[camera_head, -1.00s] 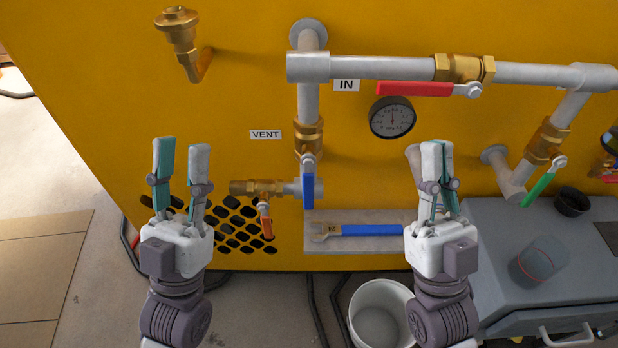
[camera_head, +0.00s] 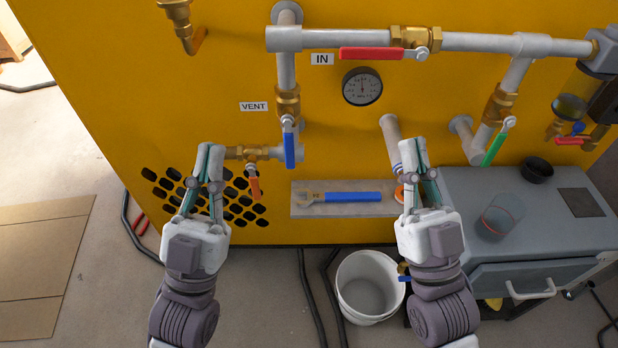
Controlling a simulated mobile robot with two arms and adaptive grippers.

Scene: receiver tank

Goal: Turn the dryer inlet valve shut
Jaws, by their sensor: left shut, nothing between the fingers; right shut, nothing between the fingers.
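A valve with a red lever (camera_head: 372,53) and brass body (camera_head: 416,37) sits on the upper grey pipe beside the "IN" label (camera_head: 322,59). The red lever points left, lying along the pipe. My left gripper (camera_head: 211,148) is shut and empty, in front of the vent slots below the "VENT" label (camera_head: 254,106). My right gripper (camera_head: 413,142) is shut and empty, below and apart from the red lever. It hides part of the shelf's right end.
Other levers are blue (camera_head: 290,150), orange (camera_head: 254,187) and green (camera_head: 494,149). A gauge (camera_head: 362,87) is under the pipe. A white bucket (camera_head: 368,287) and grey cabinet (camera_head: 545,225) stand below.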

